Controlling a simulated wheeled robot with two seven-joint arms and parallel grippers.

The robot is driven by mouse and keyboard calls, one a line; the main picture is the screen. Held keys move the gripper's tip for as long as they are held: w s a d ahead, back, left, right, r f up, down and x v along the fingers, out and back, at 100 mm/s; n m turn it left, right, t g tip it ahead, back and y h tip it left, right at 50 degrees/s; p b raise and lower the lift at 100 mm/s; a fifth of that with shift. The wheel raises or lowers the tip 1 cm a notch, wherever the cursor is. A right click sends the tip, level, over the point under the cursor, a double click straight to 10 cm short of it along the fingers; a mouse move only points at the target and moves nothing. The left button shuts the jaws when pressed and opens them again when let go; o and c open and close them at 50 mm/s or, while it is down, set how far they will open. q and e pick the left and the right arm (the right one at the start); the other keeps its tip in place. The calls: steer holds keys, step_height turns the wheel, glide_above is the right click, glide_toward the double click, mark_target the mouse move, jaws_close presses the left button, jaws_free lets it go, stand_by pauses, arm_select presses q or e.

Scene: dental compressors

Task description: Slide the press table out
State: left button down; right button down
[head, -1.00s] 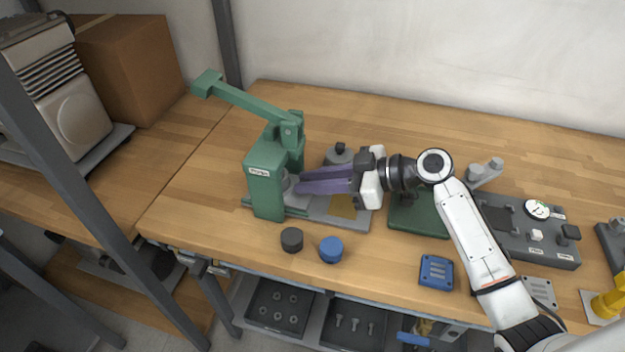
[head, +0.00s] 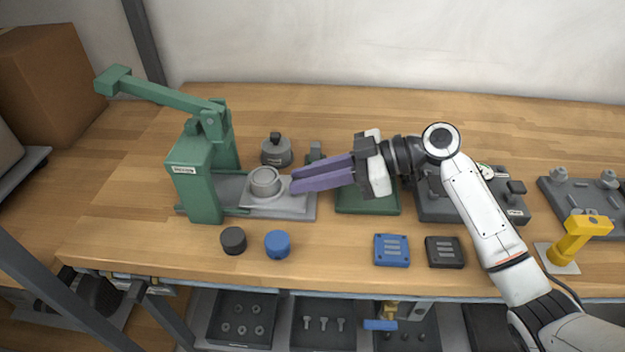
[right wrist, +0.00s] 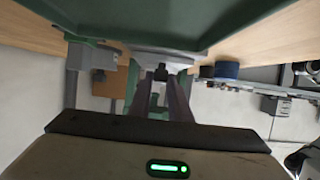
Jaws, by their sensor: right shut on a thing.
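The green press (head: 195,175) stands on the left part of the workbench, its lever (head: 160,95) raised toward the upper left. Its light grey press table (head: 290,205) lies on the base to the right of the green frame, with a round grey cup (head: 265,182) on top, clear of the frame. My right gripper (head: 293,183) reaches in from the right, its purple fingers shut at the table's right side. The exact spot they hold is hidden. In the right wrist view the fingers (right wrist: 161,95) are close together, pointing at the press. My left gripper is not in view.
A black cap (head: 233,240) and a blue cap (head: 277,244) stand in front of the press. A grey knobbed weight (head: 276,152) stands behind the table. A green plate (head: 367,200) lies under my right wrist. Blue (head: 391,250) and black (head: 445,252) blocks lie near the front edge.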

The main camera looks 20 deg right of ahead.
steer(key=shift+d, duration=0.15)
steer(key=c, duration=1.6)
jaws_free()
steer(key=shift+s, duration=0.1)
steer(key=shift+c, duration=0.2)
steer(key=shift+d, duration=0.1)
steer(key=b+v, duration=0.1)
steer(key=v, duration=0.9)
steer(key=shift+s+d+r, duration=0.1)
steer(key=shift+r, duration=0.05)
